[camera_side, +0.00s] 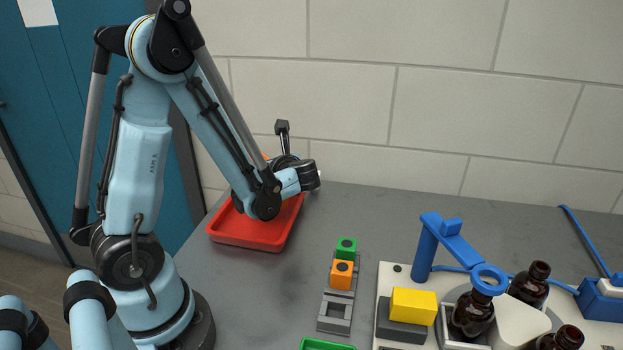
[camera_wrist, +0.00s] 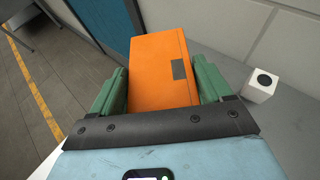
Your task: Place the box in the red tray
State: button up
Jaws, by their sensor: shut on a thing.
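The orange box (camera_wrist: 157,65), with a small grey patch on its face, is between the green fingers of my gripper (camera_wrist: 158,88) in the wrist view. The gripper is shut on it, with a finger at each side. The red tray (camera_side: 245,238) lies at the left of the table in the side view. My forearm and wrist are over the tray and hide part of it. In the side view they also hide the fingers and most or all of the box. I cannot tell the box's height above the tray.
A green cube (camera_side: 346,248) and an orange cube (camera_side: 341,274) sit on a grey rack (camera_side: 335,316). A yellow block (camera_side: 413,306), brown bottles (camera_side: 530,283) and a blue ring stand (camera_side: 425,248) are at right. A white cube (camera_wrist: 260,86) shows in the wrist view.

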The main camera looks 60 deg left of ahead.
jog(key=shift+f, duration=0.25)
jog(key=o, duration=1)
jog(key=shift+o, duration=0.2)
jog(key=shift+r, duration=0.1)
jog(key=shift+r, duration=0.5)
jog(key=d+r+n+t+h, duration=0.3)
jog(key=d+n+t+h, duration=0.4)
jog(key=d+n+h, duration=0.6)
jog(key=d+n, duration=0.5)
jog(key=d, duration=0.4)
